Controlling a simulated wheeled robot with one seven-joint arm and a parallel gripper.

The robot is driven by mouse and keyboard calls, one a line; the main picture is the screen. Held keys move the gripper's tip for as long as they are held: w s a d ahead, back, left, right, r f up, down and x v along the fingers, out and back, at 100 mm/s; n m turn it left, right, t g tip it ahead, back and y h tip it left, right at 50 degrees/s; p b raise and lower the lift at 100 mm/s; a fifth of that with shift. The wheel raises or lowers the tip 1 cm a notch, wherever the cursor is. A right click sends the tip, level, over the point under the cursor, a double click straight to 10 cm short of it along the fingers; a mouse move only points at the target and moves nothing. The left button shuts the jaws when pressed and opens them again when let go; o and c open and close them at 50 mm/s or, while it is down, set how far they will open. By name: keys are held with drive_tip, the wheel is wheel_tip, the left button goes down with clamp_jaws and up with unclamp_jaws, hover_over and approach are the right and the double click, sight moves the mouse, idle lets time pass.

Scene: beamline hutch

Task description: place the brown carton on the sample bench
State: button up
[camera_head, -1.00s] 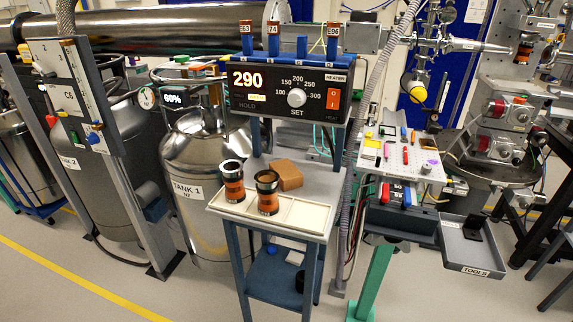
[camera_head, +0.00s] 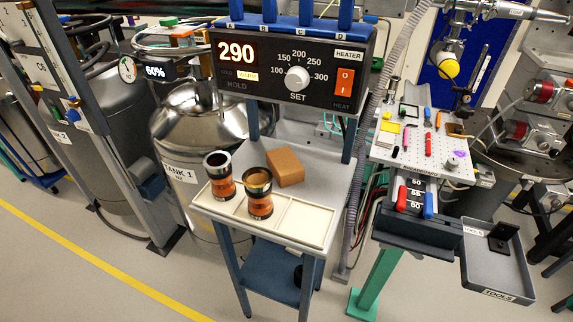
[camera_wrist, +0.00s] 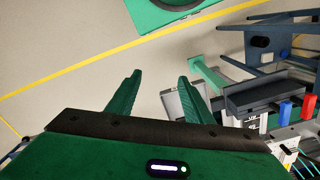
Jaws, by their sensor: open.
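The brown carton (camera_head: 285,166) sits on the grey top of a small blue-legged bench (camera_head: 321,165), under the heater panel and behind a cream tray (camera_head: 285,217). Two orange-banded jars stand at the tray's left: one dark-topped jar (camera_head: 220,176) and a second jar (camera_head: 257,193) close to the carton. No label shows which surface is the sample bench. My gripper (camera_wrist: 160,78) shows only in the wrist view, with its two green fingers apart and nothing between them. It points over bare floor, and the carton is not in that view.
The heater panel (camera_head: 291,68) reads 290 and overhangs the bench top. At right stand a perforated board (camera_head: 424,145) with small coloured items and a grey tools tray (camera_head: 497,265). A steel tank (camera_head: 197,125) is at left. Floor at the front left is clear.

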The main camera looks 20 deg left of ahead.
drive_tip(key=o, duration=0.6)
drive_tip(key=w, duration=0.1)
drive_tip(key=w+n, duration=0.1)
drive_tip(key=w+a+t, duration=0.1)
drive_tip(key=shift+w+r, duration=0.1)
drive_tip(key=shift+r, duration=0.2)
drive_tip(key=w+a+n+t, duration=0.2)
drive_tip(key=w+a, duration=0.5)
drive_tip(key=w+a+f+n+t, duration=0.1)
drive_tip(key=w+a+n+t, duration=0.1)
drive_tip(key=w+a, duration=0.5)
drive_tip(key=w+a+n+t+y, duration=0.1)
drive_tip(key=w+a+n+t, duration=0.1)
drive_tip(key=w+a, duration=0.5)
drive_tip(key=shift+a+f+n, duration=0.4)
drive_tip(key=shift+a+n, duration=0.1)
drive_tip(key=shift+a, duration=0.1)
drive_tip(key=w+a+f+n+t+y, duration=0.2)
drive_tip(key=a+t+y, duration=0.1)
drive_tip(key=a, duration=1.1)
drive_tip(key=n+y, duration=0.4)
drive_tip(key=y, duration=0.1)
approach(287, 163)
drive_tip(key=shift+w+a+f, duration=0.15)
drive_tip(key=shift+w+f, duration=0.25)
drive_tip(key=shift+t, duration=0.3)
drive_tip(key=shift+a+x, duration=0.2)
drive_tip(key=shift+x, duration=5.1)
